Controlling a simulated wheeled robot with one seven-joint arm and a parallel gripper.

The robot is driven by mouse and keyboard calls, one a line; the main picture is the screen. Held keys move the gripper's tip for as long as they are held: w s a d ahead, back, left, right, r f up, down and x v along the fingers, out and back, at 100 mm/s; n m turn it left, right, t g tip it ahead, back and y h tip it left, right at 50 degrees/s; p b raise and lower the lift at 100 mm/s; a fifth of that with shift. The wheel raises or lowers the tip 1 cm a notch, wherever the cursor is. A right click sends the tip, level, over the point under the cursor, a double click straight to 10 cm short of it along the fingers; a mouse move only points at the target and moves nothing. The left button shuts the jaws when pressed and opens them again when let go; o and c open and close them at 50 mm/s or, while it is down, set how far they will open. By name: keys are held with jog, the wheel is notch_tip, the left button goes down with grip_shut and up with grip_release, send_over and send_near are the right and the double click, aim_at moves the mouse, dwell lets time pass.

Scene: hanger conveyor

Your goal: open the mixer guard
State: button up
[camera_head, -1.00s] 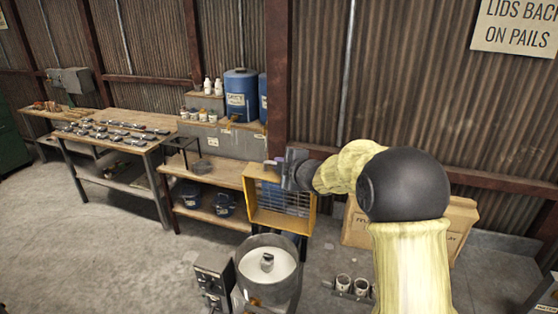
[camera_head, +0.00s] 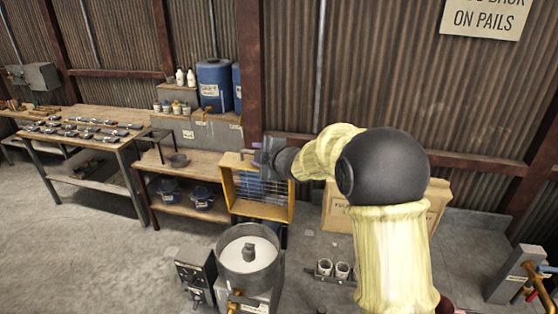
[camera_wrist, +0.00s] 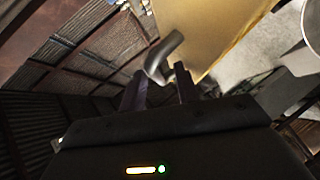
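The mixer guard (camera_head: 229,187), a yellow frame with wire mesh, stands raised and tilted up behind the mixer bowl (camera_head: 222,268) in the head view. The bowl's top is uncovered, with pale contents and a grey hub in it. My gripper (camera_head: 264,154) is at the guard's upper edge. In the wrist view my gripper's two dark fingers (camera_wrist: 158,80) stand apart, with a curved grey handle (camera_wrist: 165,52) just off their tips. The handle does not look clamped; whether it touches a finger is unclear. A yellow surface (camera_wrist: 215,25) lies beyond it.
A wooden bench (camera_head: 205,163) with blue pails on its lower shelf stands behind the guard. A control box (camera_head: 194,276) is left of the bowl. The left floor is clear.

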jog(key=b+v, duration=0.3)
jog(key=v, duration=1.3)
jog(key=shift+s, duration=0.2)
jog(key=shift+d+r, duration=0.1)
jog(key=c, duration=0.3)
jog(key=d+f+m+h, duration=0.1)
jog(key=d+f+m, duration=0.1)
jog(key=d+f+m+h+b, duration=0.1)
jog(key=f+m+h, duration=0.1)
jog(key=f, duration=0.1)
jog(key=s+d+f+m+h+b, duration=0.1)
jog(key=d+f+m, duration=0.1)
jog(key=f, duration=0.1)
jog(key=shift+s+d+f+m, duration=0.1)
jog(key=shift+d+m, duration=0.3)
grip_shut()
jog(key=s+d+f+m+g+h+b, duration=0.2)
jog(key=s+d+f+m+g, duration=0.1)
jog(key=s+f+m, duration=0.4)
jog(key=s+d+f+m+g+h+b, duration=0.2)
jog(key=s+d+f+m+g, duration=0.2)
jog(key=s+f, duration=1)
jog(key=m+g, duration=0.2)
jog(key=m, duration=0.1)
jog(key=shift+f+b, duration=0.25)
jog(key=shift+b, duration=0.15)
